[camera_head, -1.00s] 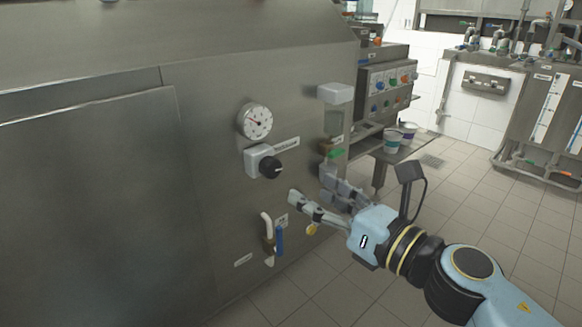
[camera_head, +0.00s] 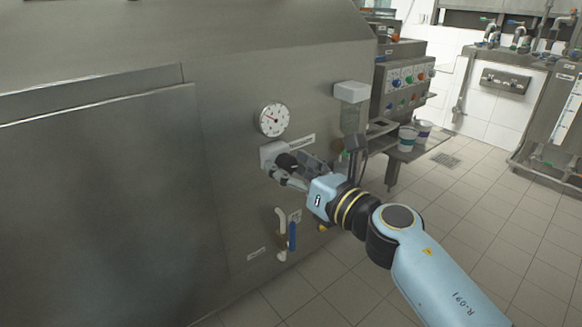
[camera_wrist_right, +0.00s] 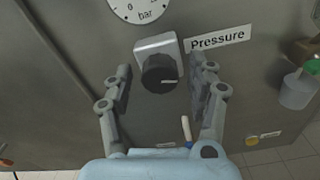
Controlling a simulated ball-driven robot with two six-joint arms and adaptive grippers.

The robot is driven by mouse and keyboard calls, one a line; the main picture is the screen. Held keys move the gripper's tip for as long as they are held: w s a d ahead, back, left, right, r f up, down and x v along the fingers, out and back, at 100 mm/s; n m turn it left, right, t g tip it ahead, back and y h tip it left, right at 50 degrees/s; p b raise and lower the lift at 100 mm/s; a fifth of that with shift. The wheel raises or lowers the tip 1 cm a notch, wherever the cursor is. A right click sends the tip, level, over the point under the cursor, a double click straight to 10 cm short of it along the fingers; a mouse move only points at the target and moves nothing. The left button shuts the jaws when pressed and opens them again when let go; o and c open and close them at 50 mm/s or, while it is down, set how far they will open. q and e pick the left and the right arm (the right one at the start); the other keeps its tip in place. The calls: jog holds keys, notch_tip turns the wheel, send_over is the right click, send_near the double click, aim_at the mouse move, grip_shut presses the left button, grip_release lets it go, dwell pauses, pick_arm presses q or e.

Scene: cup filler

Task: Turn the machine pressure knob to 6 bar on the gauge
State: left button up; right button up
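The black pressure knob (camera_wrist_right: 160,73) sits on a light grey square mount (camera_wrist_right: 157,47) on the machine's metal front, left of a "Pressure" label (camera_wrist_right: 217,37). In the head view the knob (camera_head: 286,161) is partly hidden by my right gripper (camera_head: 290,172). In the right wrist view that gripper (camera_wrist_right: 160,82) is open, with one finger on each side of the knob and a visible gap to each. The round white gauge (camera_head: 272,119) is above the knob; its needle is too small to read. The wrist view shows only the gauge's lower edge (camera_wrist_right: 146,10), marked "bar". My left gripper is not in view.
A blue-handled valve (camera_head: 292,236) with a pale pipe is below the knob. A white box (camera_head: 351,92) juts from the machine's right edge. The tiled floor at right is clear.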

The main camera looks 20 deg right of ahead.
jog(key=c, duration=1)
jog(key=m+p, duration=0.3)
jog(key=m, duration=0.1)
jog(key=shift+r, duration=0.15)
jog(key=m+p, duration=0.3)
jog(key=m, duration=0.3)
jog(key=m+p, duration=0.3)
jog(key=m, duration=0.1)
jog(key=m+p, duration=0.2)
jog(key=m, duration=0.3)
jog(key=shift+p, duration=0.3)
jog(key=shift+m, duration=0.3)
